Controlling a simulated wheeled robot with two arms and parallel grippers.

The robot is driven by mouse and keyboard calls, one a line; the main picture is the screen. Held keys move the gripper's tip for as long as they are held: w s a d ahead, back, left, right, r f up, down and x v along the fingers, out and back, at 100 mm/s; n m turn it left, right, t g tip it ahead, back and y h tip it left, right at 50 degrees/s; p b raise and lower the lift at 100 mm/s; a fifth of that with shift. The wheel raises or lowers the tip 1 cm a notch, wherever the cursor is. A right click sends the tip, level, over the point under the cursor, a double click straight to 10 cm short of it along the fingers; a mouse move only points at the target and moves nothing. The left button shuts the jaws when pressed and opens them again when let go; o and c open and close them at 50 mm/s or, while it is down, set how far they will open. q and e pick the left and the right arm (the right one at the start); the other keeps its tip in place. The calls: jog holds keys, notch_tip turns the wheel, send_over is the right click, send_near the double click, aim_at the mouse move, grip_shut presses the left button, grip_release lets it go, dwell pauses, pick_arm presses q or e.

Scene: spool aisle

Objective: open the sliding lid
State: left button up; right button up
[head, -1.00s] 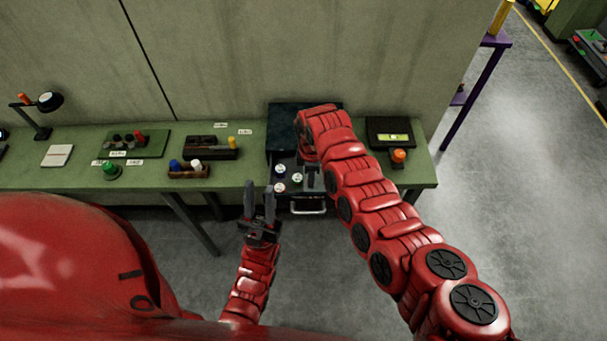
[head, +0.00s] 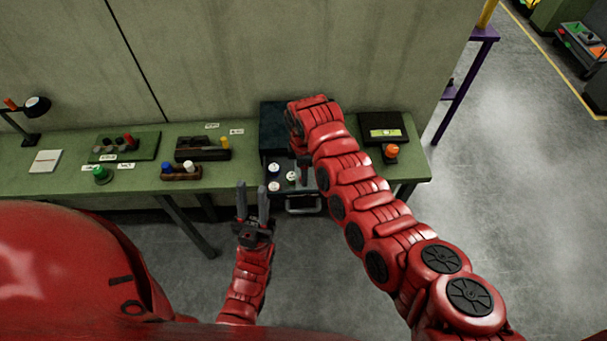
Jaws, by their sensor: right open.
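No part can be clearly told as the sliding lid. A dark cabinet (head: 275,125) stands on the green bench, with its drawer (head: 303,204) pulled out at the front; several small white-topped pieces lie inside. My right arm reaches over the cabinet, and its forearm covers much of it. My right gripper (head: 304,168) points down over the open drawer, mostly hidden by the arm; it is open. My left gripper (head: 252,187) is open and empty, fingers pointing away from me, just left of the drawer. A brown box with a dark top (head: 203,148) sits left of the cabinet.
The green bench (head: 60,182) runs along the wall. A black box (head: 382,127) and an orange knob (head: 391,151) are right of my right arm. A small rack (head: 181,173), a green button (head: 101,174) and a lamp (head: 37,106) are on the left.

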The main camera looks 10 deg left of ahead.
notch_tip(320, 180, up, 6)
jog(key=b, duration=0.2)
jog(key=shift+a+r+b, duration=0.1)
jog(key=shift+r+b, duration=0.05)
jog(key=shift+b, duration=0.15)
notch_tip(320, 180, up, 9)
jog(key=shift+r, duration=0.1)
